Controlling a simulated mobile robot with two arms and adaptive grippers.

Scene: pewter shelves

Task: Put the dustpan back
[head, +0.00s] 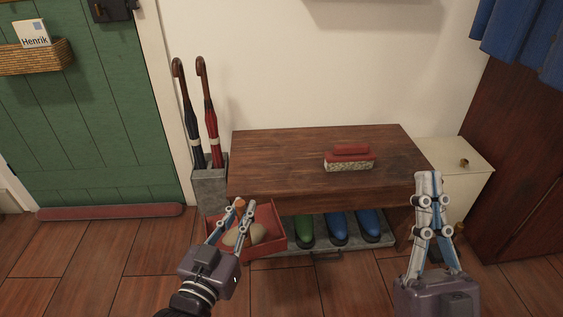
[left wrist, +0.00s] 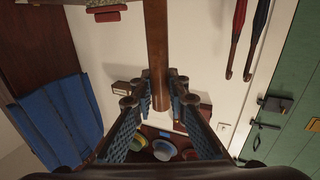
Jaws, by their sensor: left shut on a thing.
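My left gripper (head: 240,203) is in front of the bench's left end, its fingers closed around a brown wooden handle (left wrist: 156,45). I take this for the dustpan's handle. A red brush (head: 350,155) with pale bristles lies on the bench top. My right gripper (head: 429,176) has its fingertips together, empty, in front of the bench's right end.
The wooden bench (head: 280,160) has free room left of the brush. Green and blue boots (head: 338,228) stand below it. Two umbrellas (head: 209,120) stand in a grey holder (head: 209,187). A white cabinet (head: 460,157) is on the right. Colored bowls (left wrist: 163,149) show in the left wrist view.

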